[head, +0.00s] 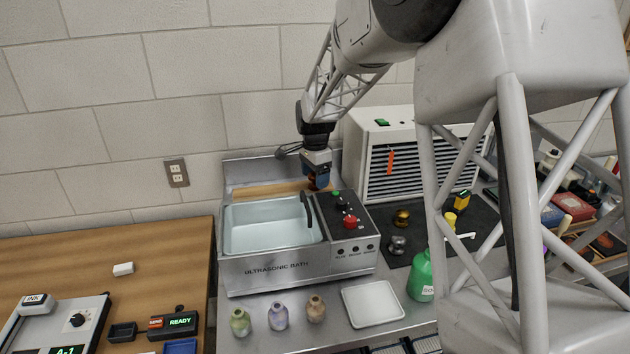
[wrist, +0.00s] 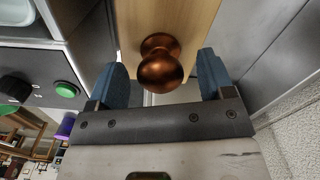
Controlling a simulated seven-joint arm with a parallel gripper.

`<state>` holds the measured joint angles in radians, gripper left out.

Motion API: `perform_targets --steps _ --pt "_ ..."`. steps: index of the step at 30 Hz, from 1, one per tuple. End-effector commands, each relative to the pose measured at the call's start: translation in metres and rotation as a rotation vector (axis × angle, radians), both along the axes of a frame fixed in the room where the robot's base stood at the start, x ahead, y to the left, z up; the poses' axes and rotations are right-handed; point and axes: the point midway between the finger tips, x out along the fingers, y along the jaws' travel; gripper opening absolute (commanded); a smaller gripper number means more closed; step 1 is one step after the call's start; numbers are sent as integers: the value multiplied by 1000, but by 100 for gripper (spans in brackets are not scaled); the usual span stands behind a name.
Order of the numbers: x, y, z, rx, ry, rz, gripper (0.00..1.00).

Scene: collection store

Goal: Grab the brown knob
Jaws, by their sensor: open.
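The brown knob (wrist: 160,68) is a round, copper-coloured knob on a short stem. In the wrist view it stands out from a light wooden board (wrist: 190,16). My gripper (wrist: 168,72) is open, with one blue finger on each side of the knob. Gaps show between the knob and both fingers. In the head view my gripper (head: 317,184) is behind the ultrasonic bath (head: 275,270), at the wooden board along its back. There the knob is mostly hidden by the gripper.
The bath's panel with a red button (head: 350,222) and a green button is just right of my gripper. A white louvred unit (head: 415,160) stands close by on the right. Small vases, a white tray (head: 372,303) and a green bottle (head: 421,276) stand in front.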

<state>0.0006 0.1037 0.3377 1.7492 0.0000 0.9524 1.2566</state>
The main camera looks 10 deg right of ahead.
Motion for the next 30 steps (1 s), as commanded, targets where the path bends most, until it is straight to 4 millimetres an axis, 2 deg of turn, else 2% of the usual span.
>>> perform_targets --steps 6,21,23,30 --pt "0 0 -12 1 -2 0 75" --pt "0 0 -12 0 -1 0 75" --pt "0 0 -12 0 -1 0 68" --pt "0 0 -12 0 -1 0 32"
